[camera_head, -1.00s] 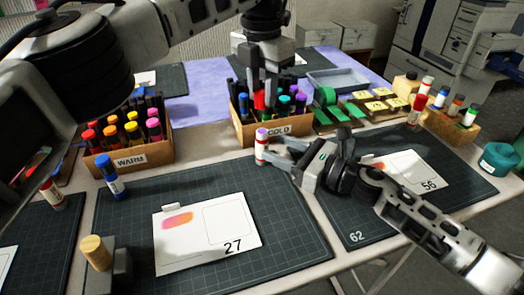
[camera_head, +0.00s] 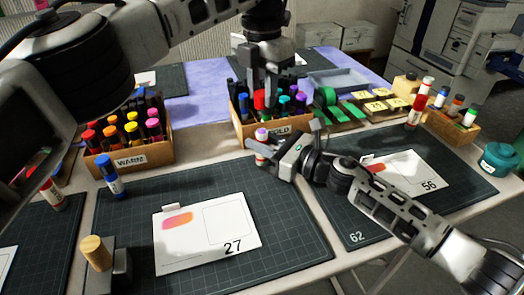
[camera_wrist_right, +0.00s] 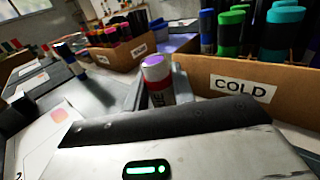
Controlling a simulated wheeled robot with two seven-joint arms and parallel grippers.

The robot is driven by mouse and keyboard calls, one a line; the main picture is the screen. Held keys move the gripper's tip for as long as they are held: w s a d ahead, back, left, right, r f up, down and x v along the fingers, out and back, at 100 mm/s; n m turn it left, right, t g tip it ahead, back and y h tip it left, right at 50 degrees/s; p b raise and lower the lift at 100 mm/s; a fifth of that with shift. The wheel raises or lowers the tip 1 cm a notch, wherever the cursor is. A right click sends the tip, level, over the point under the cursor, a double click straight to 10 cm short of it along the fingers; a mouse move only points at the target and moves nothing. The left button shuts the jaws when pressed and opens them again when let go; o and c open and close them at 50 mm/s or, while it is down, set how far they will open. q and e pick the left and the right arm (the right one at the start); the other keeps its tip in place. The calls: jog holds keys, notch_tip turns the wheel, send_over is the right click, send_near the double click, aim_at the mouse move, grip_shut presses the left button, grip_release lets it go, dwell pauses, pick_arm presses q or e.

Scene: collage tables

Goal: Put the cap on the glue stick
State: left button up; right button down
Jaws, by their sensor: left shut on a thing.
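The glue stick (camera_head: 261,143) stands upright in front of the COLD box, white and red with a purple top. It also shows in the right wrist view (camera_wrist_right: 158,82). My right gripper (camera_head: 262,151) is open, with its fingers on either side of the stick. The fingers hide part of its lower body. My left gripper (camera_head: 260,88) is above and behind the stick, over the COLD box, shut on a small red thing (camera_head: 259,99) that looks like the cap. The fingers and the markers behind make its shape hard to tell.
The COLD box (camera_head: 243,126) of markers is close behind the glue stick. The WARM box (camera_head: 133,158) stands to the left. A blue-capped marker (camera_head: 112,178) stands near it. A card marked 27 (camera_head: 205,255) lies on the front mat. Another card (camera_head: 420,172) lies at right.

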aim_at(262, 131)
pick_arm(q)
jog(key=shift+f, duration=2.5)
jog(key=shift+f, duration=0.9)
jog(key=shift+f, duration=0.6)
jog(key=o, duration=1)
notch_tip(262, 131, up, 12)
